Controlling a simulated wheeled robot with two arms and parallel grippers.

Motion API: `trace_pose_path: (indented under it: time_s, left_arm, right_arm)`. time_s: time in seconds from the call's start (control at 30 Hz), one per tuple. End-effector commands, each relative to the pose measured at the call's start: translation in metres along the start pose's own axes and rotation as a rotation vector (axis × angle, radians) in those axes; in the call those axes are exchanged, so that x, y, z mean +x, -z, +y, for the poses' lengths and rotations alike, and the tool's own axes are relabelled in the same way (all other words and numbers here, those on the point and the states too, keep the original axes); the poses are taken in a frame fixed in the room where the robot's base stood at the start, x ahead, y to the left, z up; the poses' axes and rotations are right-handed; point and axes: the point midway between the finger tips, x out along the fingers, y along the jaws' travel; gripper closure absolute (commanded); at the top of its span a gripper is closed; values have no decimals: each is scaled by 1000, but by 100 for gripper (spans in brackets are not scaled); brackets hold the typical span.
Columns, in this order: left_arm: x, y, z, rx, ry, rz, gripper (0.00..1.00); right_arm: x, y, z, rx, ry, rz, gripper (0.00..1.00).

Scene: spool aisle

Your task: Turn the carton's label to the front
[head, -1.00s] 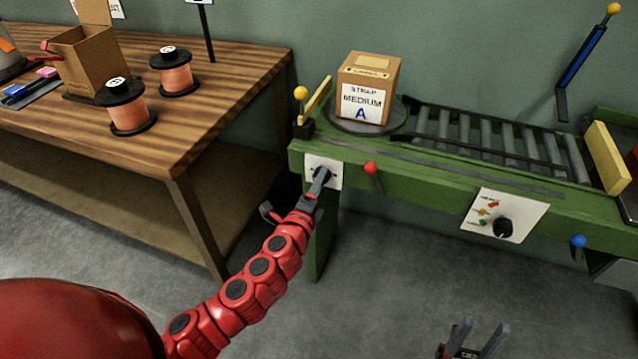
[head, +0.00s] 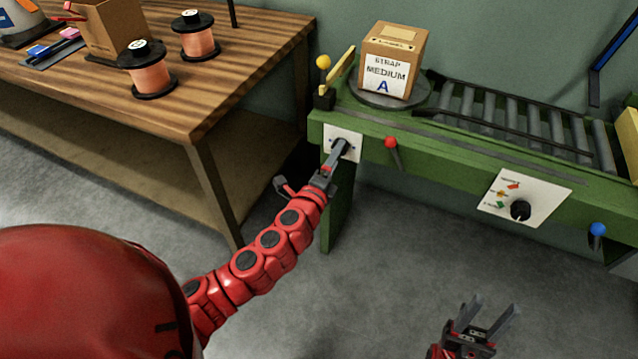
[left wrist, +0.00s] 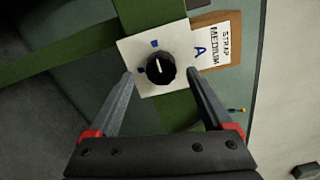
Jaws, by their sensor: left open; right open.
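The carton (head: 393,58) is a brown box on the dark round turntable (head: 366,97) at the green conveyor's left end. Its white label (head: 386,77), reading STRAP MEDIUM A, is on the side facing me. In the left wrist view the carton (left wrist: 208,19) and label show sideways. My left gripper (head: 337,157) is at the white plate (head: 329,143) below the turntable. The left wrist view shows it open, its fingers on either side of the black knob (left wrist: 160,68), with gaps visible. My right gripper (head: 495,305) is open and empty, low over the floor.
A red-knobbed lever (head: 391,143), a second dial plate (head: 540,194) and a blue knob (head: 597,229) line the conveyor front. A yellow-knobbed lever (head: 323,62) stands left of the turntable. A wooden bench (head: 215,95) with copper spools (head: 152,76) is at left. The floor in front is clear.

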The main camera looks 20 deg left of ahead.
Motion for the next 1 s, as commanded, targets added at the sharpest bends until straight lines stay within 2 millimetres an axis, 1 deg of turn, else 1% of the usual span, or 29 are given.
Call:
trace_pose_path:
  time_s: [0.17, 0.3, 0.5, 0.7, 0.83, 1.0]
  left_arm:
    - [-40, 0, 0, -2, -2, 2, 16]
    - [-76, 1, -1, -4, -2, 1, 16]
    - [-120, 0, -1, -5, -3, 0, 16]
    - [-148, 0, -2, -4, -2, 0, 16]
    - [-157, 0, -1, -4, 0, -1, 16]
    - [-160, 1, -1, -2, 2, 3, 16]
  right_arm:
    - [4, 1, 0, 0, 0, 0, 50]
    - [7, 1, 0, 0, 0, 0, 50]
    - [13, 2, 1, 0, 0, 0, 50]
    - [24, 4, 1, 0, 0, 0, 50]
    - [26, 4, 1, 0, 0, 0, 50]
    - [26, 4, 1, 0, 0, 0, 50]
